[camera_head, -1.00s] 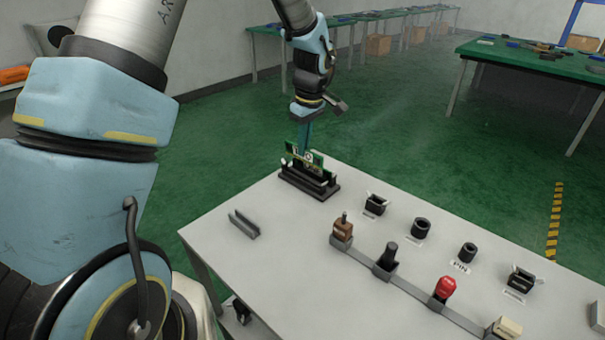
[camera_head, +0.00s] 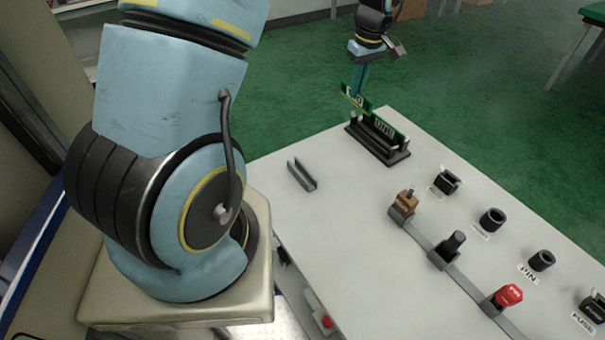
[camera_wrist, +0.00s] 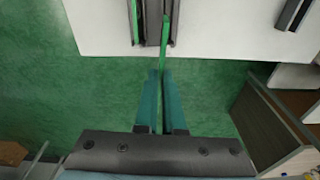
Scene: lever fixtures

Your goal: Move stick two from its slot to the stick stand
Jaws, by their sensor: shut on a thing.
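My gripper (camera_head: 358,88) is shut on a green circuit-board stick (camera_head: 350,100), held upright beyond the far left end of a black slotted holder (camera_head: 378,150). Another green stick (camera_head: 388,128) stands in the holder. In the wrist view the teal fingers (camera_wrist: 160,76) close on the thin green edge of the held stick (camera_wrist: 160,68); the holder (camera_wrist: 153,12) is ahead of them. A grey U-shaped channel (camera_head: 302,175) lies on the table, apparently empty. I cannot tell which of the holder and channel is the stick stand.
The pale table (camera_head: 340,225) also carries a brown-handled lever (camera_head: 404,205), a black lever (camera_head: 449,246), a red-knobbed lever (camera_head: 507,297) and several black sockets, such as one at the back (camera_head: 447,182). The table between channel and levers is clear.

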